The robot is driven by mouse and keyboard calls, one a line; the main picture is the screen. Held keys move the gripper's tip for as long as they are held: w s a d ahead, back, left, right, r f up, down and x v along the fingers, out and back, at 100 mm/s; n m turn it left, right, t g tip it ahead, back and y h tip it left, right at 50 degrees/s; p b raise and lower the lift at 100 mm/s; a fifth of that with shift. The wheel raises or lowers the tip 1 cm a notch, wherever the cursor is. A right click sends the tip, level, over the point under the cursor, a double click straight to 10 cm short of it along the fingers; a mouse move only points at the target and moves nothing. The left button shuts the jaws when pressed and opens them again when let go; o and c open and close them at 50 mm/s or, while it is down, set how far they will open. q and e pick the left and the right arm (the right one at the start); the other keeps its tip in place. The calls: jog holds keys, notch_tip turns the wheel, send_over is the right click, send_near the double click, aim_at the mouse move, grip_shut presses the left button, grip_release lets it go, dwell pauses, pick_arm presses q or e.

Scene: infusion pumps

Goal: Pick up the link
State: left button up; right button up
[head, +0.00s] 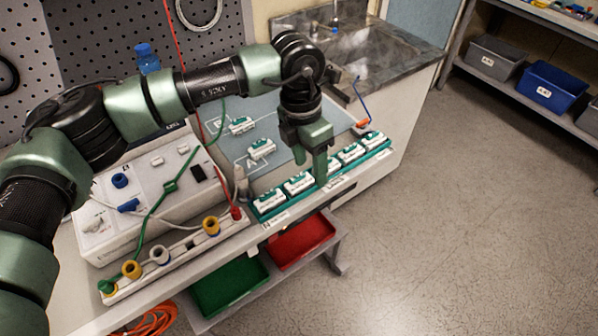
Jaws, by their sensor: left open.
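I cannot tell for sure which thing is the link. A row of several small white and teal units (299,183) sits in a teal rack (262,214) along the bench's front edge. Two similar units lie farther back on the grey-blue mat, one at the left (241,125) and one nearer (261,149). A thin blue lead with an orange end (361,128) is at the mat's right edge. My left gripper (326,173) is open and points down over the middle of the row, hiding part of it. Contact cannot be told. My right gripper is out of view.
A white instrument box (140,205) and a strip with coloured sockets (185,243) stand to the left, with loose leads. A sink (350,42) is behind. Green (230,287) and red (302,241) trays sit below the bench edge. The floor at right is clear.

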aim_at(296, 184)
pick_arm(q)
jog(key=shift+w+a+r+y, duration=0.2)
jog(key=shift+w+a, duration=0.2)
jog(key=shift+a, duration=0.2)
jog(key=shift+w+a+r+y, duration=0.2)
jog(key=shift+w+a, duration=0.15)
jog(key=shift+a, duration=0.2)
jog(key=shift+w+a+t, duration=0.1)
jog(key=shift+a+t, duration=0.2)
jog(key=shift+a, duration=0.1)
jog(key=shift+f+p, duration=0.3)
jog(key=shift+f, duration=0.05)
notch_tip(296, 184, down, 6)
jog(key=p, duration=0.2)
jog(key=shift+f+p, duration=0.15)
jog(key=shift+p, duration=0.2)
jog(key=shift+d+f, duration=0.1)
jog(key=shift+f, duration=0.1)
grip_shut()
